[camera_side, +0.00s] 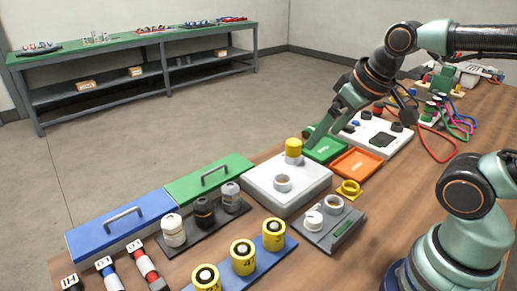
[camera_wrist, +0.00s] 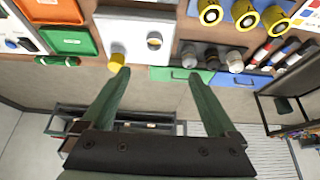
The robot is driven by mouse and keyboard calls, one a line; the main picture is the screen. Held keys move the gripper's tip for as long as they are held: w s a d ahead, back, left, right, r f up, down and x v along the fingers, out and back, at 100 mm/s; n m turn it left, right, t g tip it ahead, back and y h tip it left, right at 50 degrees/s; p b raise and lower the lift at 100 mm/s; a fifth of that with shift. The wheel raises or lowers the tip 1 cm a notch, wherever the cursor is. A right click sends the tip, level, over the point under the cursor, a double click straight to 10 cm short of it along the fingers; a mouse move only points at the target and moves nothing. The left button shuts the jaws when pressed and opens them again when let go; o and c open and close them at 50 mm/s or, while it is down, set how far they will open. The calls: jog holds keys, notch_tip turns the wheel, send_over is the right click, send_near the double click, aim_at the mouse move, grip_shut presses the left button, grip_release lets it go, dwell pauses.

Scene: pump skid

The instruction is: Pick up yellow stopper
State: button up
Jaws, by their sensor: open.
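The yellow stopper (camera_side: 293,147) stands upright at the back of a white block (camera_side: 264,189). A round white socket (camera_side: 283,183) stands in front of it on the block. My gripper (camera_side: 318,127) is open, just right of the stopper and a little above it in the side view. In the wrist view the yellow stopper (camera_wrist: 117,61) shows just past the tip of the left finger, not centred between the fingers. My gripper (camera_wrist: 158,76) has its fingers wide apart and nothing between them. I cannot tell whether a finger touches the stopper.
A green tray (camera_side: 323,150) and an orange tray (camera_side: 357,163) lie right of the block. A grey device with a knob (camera_side: 313,219) and a yellow ring piece (camera_side: 349,189) are in front. A green case (camera_side: 210,180) with a handle and several dark-topped pots stand to the left.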

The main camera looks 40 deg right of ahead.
jog(key=m+g, duration=0.6)
jog(key=m, duration=1)
send_over(294, 141)
notch_tip(294, 141, down, 4)
jog(key=f, duration=0.7)
jog(key=shift+w+d, duration=0.15)
jog(key=shift+d, duration=0.15)
jog(key=shift+a+f, duration=0.15)
jog(key=shift+f, duration=1.2)
jog(key=shift+a+f, duration=0.1)
jog(key=shift+f, duration=1.2)
grip_shut()
